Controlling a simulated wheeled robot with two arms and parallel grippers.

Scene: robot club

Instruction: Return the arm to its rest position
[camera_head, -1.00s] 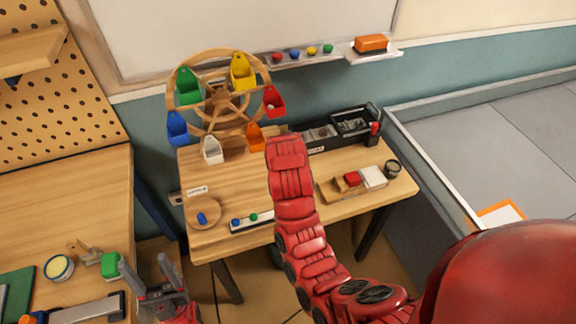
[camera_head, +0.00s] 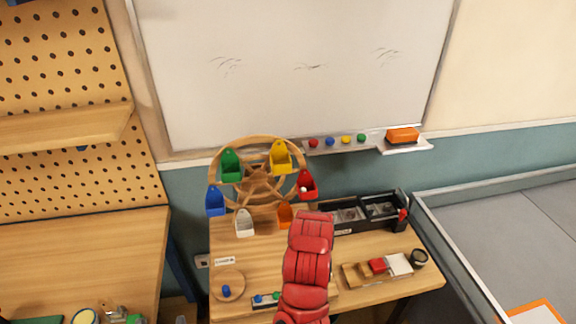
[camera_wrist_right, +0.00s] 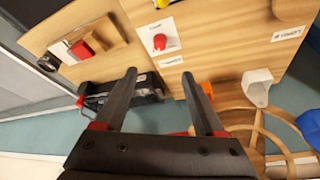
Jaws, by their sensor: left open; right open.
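My red right arm (camera_head: 307,265) rises from the bottom edge of the head view over the small wooden table (camera_head: 375,290). Its gripper is hidden there behind the arm. In the right wrist view, my right gripper (camera_wrist_right: 160,76) has its two dark fingers apart, with nothing held between them. Only a grey tip of my left gripper (camera_head: 181,319) shows at the bottom edge of the head view, beside the left bench.
A wooden wheel (camera_head: 257,184) with coloured buckets stands at the table's back left. A black tray (camera_head: 368,213) is at the back right. A red block (camera_head: 377,265) lies in front of it. A whiteboard (camera_head: 290,80) hangs behind; a pegboard bench (camera_head: 80,250) is left.

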